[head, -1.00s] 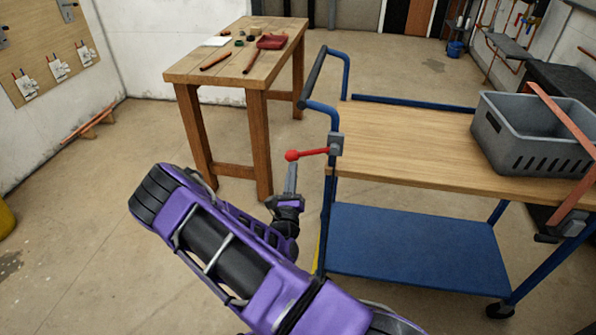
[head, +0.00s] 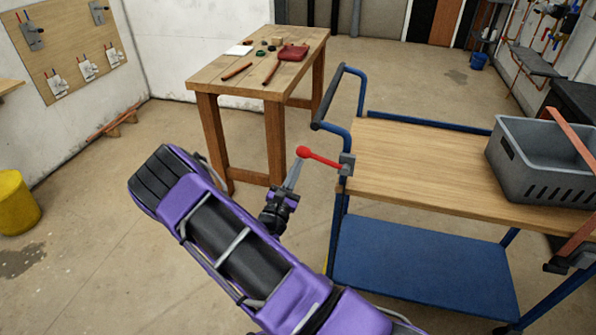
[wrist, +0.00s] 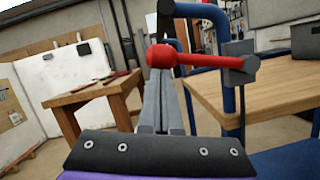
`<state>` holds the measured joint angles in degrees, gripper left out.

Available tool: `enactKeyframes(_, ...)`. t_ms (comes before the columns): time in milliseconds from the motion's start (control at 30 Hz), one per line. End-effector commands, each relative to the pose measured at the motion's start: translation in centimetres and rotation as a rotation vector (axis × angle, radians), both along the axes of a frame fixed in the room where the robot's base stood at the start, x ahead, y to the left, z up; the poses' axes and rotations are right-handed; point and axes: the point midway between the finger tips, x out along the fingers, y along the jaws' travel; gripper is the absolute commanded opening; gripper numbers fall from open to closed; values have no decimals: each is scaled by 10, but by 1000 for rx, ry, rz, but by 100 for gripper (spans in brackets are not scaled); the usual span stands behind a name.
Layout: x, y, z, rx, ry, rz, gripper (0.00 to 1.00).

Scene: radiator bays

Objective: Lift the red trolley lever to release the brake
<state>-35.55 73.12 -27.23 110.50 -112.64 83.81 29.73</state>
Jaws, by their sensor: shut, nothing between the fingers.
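The red lever (head: 322,158) sticks out leftward from a grey bracket (head: 347,164) on the trolley's blue post, with a round red knob at its free end. In the head view it tilts up toward the knob. My gripper (head: 297,163) is shut and empty, with its grey fingertips just under the knob. In the wrist view the red lever (wrist: 205,60) lies across the fingertips (wrist: 160,80), the knob right above them. They look in contact, but the exact touch point is hidden.
The trolley's wooden top (head: 430,165) carries a grey crate (head: 545,165) with a copper-coloured bar across it. A wooden workbench (head: 255,70) with tools stands behind my gripper. A yellow bin (head: 15,205) stands at far left. The floor on the left is mostly clear.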

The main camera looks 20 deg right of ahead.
Motion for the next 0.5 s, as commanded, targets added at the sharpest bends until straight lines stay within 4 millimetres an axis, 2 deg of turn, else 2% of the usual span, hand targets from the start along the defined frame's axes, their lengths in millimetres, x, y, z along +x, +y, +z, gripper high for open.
enactKeyframes(33,0,0,7,23,-17,-1,0)
enactKeyframes(200,-1,-1,15,87,-57,0,0)
enactKeyframes(500,-2,-2,21,136,-90,0,0)
